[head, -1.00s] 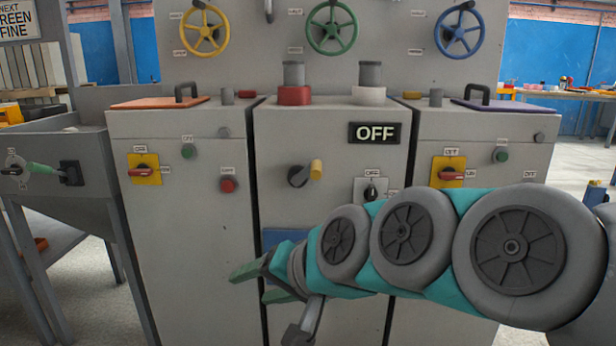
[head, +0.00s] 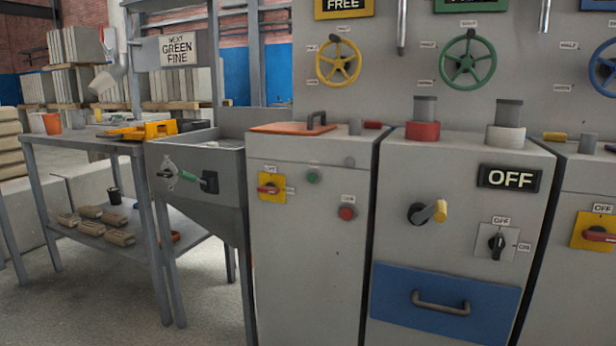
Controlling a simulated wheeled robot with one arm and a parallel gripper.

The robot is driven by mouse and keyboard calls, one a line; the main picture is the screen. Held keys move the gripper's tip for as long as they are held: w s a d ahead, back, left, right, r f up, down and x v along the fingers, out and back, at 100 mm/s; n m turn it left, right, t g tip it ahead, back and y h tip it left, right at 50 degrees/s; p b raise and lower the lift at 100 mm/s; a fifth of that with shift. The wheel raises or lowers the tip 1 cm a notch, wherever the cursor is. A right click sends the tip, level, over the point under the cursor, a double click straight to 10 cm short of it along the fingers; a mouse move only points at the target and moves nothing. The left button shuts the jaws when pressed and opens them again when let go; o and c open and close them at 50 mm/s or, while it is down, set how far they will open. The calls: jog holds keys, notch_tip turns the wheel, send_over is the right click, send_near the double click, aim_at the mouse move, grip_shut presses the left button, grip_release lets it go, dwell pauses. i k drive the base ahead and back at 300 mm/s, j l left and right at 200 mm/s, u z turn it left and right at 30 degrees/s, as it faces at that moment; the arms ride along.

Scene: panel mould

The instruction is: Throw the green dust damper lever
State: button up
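A green-handled lever (head: 187,176) sits on the front of the grey hopper-like bin (head: 230,215) at the left. Its handle runs from a round pale plate (head: 170,169) rightward and slightly down, its end close to a black box (head: 210,182). I cannot tell whether the end touches the box. Small labels by the plate are too small to read. My gripper is not in view.
A sign reading "NEXT GREEN FINE" (head: 179,48) hangs above the bin. A steel bench (head: 90,143) with cups and yellow tools stands to its left. Grey cabinets (head: 305,240) with switches, an orange lid and a blue drawer (head: 445,305) fill the right. Floor shows at lower left.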

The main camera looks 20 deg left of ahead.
aim_at(191, 178)
jog(key=u, duration=1.6)
